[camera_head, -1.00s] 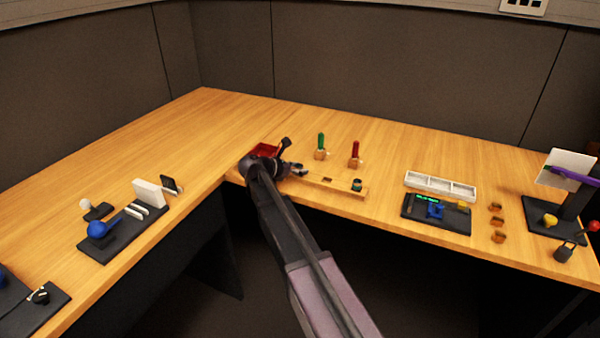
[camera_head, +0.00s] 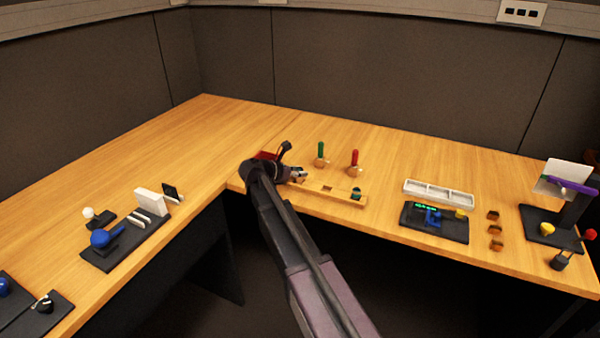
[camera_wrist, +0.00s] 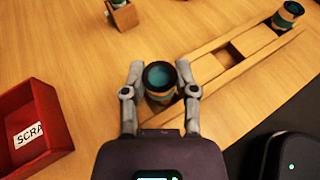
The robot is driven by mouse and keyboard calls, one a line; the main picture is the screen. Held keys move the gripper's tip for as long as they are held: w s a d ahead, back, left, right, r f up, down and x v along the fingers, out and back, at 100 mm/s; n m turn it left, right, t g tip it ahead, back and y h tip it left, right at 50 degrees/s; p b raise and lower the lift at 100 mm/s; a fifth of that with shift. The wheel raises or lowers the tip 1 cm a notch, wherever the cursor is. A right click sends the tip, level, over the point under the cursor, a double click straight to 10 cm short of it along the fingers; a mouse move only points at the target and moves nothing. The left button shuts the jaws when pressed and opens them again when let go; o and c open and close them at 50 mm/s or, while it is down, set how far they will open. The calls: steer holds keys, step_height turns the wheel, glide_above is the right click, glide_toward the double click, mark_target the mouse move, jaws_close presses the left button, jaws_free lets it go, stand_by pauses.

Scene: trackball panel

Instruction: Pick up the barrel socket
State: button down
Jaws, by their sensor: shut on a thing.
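A barrel socket (camera_wrist: 160,80), a short dark cylinder with a teal opening, stands between my fingers in the wrist view. My gripper (camera_wrist: 160,92) is shut on it, one finger on each side. It is over the left end of a slotted wooden rail (camera_wrist: 213,68); I cannot tell whether it touches the rail. In the head view my gripper (camera_head: 299,175) is at the rail's left end, and the held socket is too small to make out. A similar teal cylinder (camera_wrist: 288,14) sits at the rail's far end, also visible in the head view (camera_head: 356,193).
A red tray (camera_wrist: 40,125), with a label reading "SCRA", stands left of my gripper. Green-handled (camera_head: 320,150) and red-handled (camera_head: 354,160) tools stand in wooden blocks behind the rail. A white divided tray (camera_head: 438,192) lies farther right. The desk behind the tools is clear.

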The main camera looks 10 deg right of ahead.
step_height(320, 180, up, 2)
steer(key=shift+s+p, duration=0.15)
steer(key=shift+p, duration=0.55)
steer(key=s+a, duration=0.1)
steer(key=s, duration=1.4)
steer(key=shift+s+r+p, duration=0.35)
steer(key=shift+r+p, duration=0.05)
steer(key=shift+r, duration=0.05)
